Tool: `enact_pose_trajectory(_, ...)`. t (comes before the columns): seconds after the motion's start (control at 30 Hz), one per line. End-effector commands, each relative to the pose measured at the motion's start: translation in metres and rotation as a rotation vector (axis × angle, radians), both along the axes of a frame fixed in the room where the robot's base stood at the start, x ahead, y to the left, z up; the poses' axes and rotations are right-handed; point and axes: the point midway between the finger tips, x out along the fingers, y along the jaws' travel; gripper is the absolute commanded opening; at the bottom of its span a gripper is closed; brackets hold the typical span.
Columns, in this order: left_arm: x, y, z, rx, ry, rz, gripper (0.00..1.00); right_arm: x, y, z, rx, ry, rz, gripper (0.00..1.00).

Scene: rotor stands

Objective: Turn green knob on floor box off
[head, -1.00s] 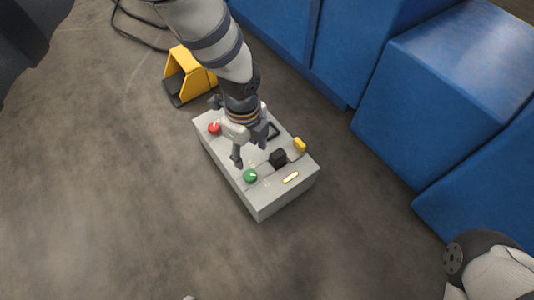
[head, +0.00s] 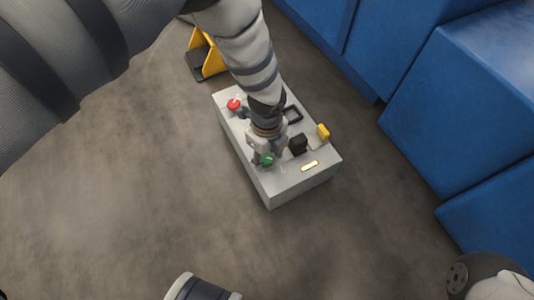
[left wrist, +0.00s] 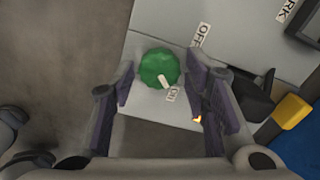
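The grey floor box (head: 257,178) stands on the floor in the head view. Its green knob (head: 267,160) is partly hidden there by my left gripper (head: 266,152), which points down over it. In the left wrist view the green knob (left wrist: 158,64) lies between the two fingertips of my left gripper (left wrist: 160,72). The fingers are open, with a small gap seen on each side. The knob's white mark points to the lower right, toward a small, partly readable label (left wrist: 172,94). An OFF label (left wrist: 200,35) is at the knob's upper right. My right gripper is not in view.
The box top also carries a red knob (head: 234,105), a black block-like part (head: 298,145), a yellow part (head: 322,131) and a lit indicator (head: 309,166). A yellow pedal-like object (head: 213,63) is behind it. Blue cabinets (head: 455,110) stand right; floor at left is clear.

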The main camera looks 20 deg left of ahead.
Motion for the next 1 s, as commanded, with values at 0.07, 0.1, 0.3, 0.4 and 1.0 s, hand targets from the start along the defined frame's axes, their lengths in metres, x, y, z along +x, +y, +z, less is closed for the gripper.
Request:
enact_pose_trajectory(0.07,0.000,0.000,0.000,0.000,0.000,0.000,0.17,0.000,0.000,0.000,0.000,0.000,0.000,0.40)
enact_pose_trajectory(0.1,0.000,0.000,0.000,0.000,0.000,0.000,0.08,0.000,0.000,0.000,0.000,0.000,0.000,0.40)
enact_pose_trajectory(0.3,0.000,0.000,0.000,0.000,0.000,0.004,0.03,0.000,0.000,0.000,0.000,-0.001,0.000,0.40)
enact_pose_trajectory(0.4,0.000,0.000,0.000,0.000,0.000,0.018,0.03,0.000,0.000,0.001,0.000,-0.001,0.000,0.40)
enact_pose_trajectory(1.0,0.000,0.000,0.001,0.000,0.001,0.458,0.03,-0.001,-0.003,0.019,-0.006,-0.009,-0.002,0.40)
